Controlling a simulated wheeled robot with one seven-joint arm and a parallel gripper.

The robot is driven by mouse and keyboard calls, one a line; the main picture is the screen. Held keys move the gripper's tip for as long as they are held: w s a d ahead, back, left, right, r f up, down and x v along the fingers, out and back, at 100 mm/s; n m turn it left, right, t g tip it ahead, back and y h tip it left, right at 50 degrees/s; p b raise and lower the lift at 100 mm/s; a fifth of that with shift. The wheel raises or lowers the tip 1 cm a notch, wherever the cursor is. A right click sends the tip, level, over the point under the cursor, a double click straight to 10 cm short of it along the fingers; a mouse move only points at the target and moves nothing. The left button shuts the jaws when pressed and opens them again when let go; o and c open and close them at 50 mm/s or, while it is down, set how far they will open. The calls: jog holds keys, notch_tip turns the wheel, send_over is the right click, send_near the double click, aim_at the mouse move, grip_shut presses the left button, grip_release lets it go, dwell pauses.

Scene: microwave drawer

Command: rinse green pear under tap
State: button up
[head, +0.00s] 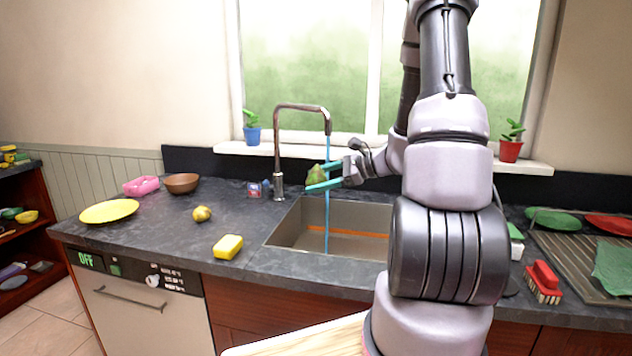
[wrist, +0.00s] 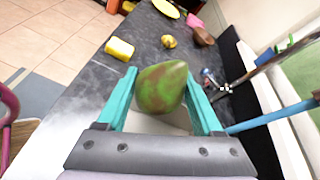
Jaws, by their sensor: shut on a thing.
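The green pear (head: 316,176) is held above the sink (head: 345,219), close to the stream of blue water (head: 327,215) from the tap (head: 301,108). My gripper (head: 326,177) is shut on the pear, one teal finger on each side. In the wrist view the pear (wrist: 161,88), green with reddish-brown patches, sits between the teal fingers (wrist: 160,100). The water stream (wrist: 270,117) shows there to the right of the pear. I cannot tell whether the water touches the pear.
A yellow sponge (head: 228,246), a yellow fruit (head: 201,214), a brown bowl (head: 181,183) and a yellow plate (head: 109,211) lie on the counter left of the sink. A red brush (head: 544,280) and a drying rack (head: 575,256) are at the right. Potted plants stand on the sill.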

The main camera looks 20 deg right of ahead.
jog(key=w+d+f, duration=0.2)
jog(key=w+d, duration=0.4)
jog(key=w, duration=0.4)
jog(key=shift+d+f, duration=0.2)
jog(key=shift+d, duration=0.15)
jog(key=shift+w, duration=0.1)
dwell(0.3)
jog(key=shift+d, duration=0.15)
jog(key=shift+s+d, duration=0.35)
dwell(0.4)
jog(key=shift+w+a, duration=0.35)
jog(key=shift+a, duration=0.15)
jog(key=shift+d, duration=0.1)
jog(key=shift+s+d, duration=0.35)
jog(key=shift+d, duration=0.05)
